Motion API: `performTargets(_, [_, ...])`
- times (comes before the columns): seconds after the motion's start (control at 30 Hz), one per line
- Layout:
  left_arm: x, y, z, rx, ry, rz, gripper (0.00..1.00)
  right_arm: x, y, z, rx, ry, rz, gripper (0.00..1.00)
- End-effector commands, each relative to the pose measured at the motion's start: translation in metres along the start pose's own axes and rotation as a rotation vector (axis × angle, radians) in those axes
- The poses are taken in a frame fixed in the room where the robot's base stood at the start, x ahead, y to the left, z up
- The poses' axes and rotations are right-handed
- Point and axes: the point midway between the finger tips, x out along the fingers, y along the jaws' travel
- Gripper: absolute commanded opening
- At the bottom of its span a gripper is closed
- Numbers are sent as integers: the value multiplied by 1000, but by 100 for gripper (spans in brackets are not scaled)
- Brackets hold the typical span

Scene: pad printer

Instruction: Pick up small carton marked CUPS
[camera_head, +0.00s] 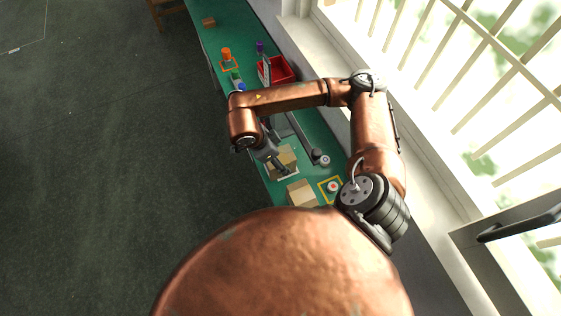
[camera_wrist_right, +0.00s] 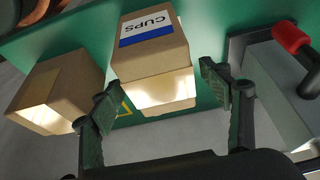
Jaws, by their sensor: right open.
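The small brown carton marked CUPS (camera_wrist_right: 153,45) shows in the right wrist view, with a white and blue label on its face. It lies beyond and between the fingertips of my right gripper (camera_wrist_right: 160,94), which is open and empty. A visible gap separates the fingers from the carton's sides. In the head view my right gripper (camera_head: 275,161) is over a brown carton (camera_head: 289,157) on the green table; its label cannot be read there. My left gripper is not in view.
A second brown carton (camera_wrist_right: 57,88) stands left in the wrist view; a grey device with a red knob (camera_wrist_right: 290,37) is at right. On the green table (camera_head: 232,28) are a red bin (camera_head: 280,72), an orange item (camera_head: 226,54) and a round item on a yellow-marked square (camera_head: 333,186).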

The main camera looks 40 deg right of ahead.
Motion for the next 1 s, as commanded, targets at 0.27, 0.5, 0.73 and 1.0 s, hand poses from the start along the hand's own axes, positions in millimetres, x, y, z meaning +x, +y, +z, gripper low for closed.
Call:
performTargets(0.27, [0,0,0,0,-1,0,40,0,0,0,0,0,0,53])
performTargets(0.5, [0,0,1,0,-1,0,40,0,0,0,0,0,0,37])
performTargets(0.73, [0,0,1,0,-2,0,40,0,0,0,0,0,1,21])
performTargets(1.0, [0,0,1,0,-2,0,40,0,0,0,-1,0,1,20])
